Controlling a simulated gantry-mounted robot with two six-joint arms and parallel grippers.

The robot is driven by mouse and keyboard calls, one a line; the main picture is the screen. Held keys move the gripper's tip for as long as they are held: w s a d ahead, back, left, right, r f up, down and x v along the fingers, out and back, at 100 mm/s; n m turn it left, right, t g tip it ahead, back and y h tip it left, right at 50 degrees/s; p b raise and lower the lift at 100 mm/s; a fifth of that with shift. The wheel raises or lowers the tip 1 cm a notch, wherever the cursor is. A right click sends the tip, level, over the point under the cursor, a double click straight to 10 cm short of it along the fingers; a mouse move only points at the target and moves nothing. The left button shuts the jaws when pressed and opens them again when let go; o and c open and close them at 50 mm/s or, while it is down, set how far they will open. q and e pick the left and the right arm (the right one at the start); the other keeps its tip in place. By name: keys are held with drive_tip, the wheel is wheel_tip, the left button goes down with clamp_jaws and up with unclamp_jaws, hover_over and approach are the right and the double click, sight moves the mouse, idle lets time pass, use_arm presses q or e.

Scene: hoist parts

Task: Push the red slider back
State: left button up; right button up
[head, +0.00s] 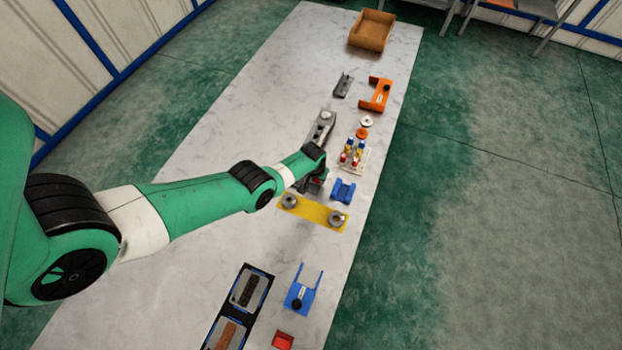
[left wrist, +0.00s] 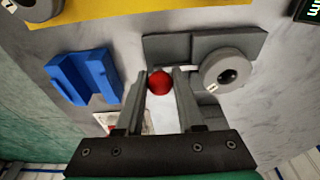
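A round red knob (left wrist: 159,82), taken to be the red slider, shows between the fingertips of my left gripper (left wrist: 160,88) in the left wrist view. The fingers are apart and the knob nearly fills the gap. I cannot tell whether they press on it. Behind the knob is a dark grey block (left wrist: 180,50) with a grey round piece (left wrist: 228,71) at its right. In the head view my left gripper (head: 314,184) is low over the table by the grey part (head: 322,127), and my arm hides much of that spot. My right gripper is not in view.
A yellow plate (head: 312,211) with grey round pieces lies just nearer. A blue bracket (head: 343,190) and a white holder with coloured pieces (head: 352,158) are to the right. An orange bracket (head: 377,94) and a brown box (head: 372,30) are farther. The left of the table (head: 235,130) is clear.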

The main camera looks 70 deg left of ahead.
use_arm(q)
drive_tip(key=shift+c, duration=0.5)
drive_tip(key=shift+s+a, duration=0.35)
drive_tip(key=shift+s, duration=0.05)
idle(1.0)
drive_tip(key=o, duration=0.9)
drive_tip(key=shift+o, duration=0.2)
drive_tip(key=shift+r, duration=0.1)
drive_tip(key=shift+s+a+r+p, duration=0.15)
drive_tip(key=shift+r+p, duration=0.55)
drive_tip(key=shift+p, duration=0.25)
drive_tip(key=p+v, duration=0.5)
drive_tip(key=shift+w+a+r, duration=0.3)
drive_tip(key=shift+w, duration=0.15)
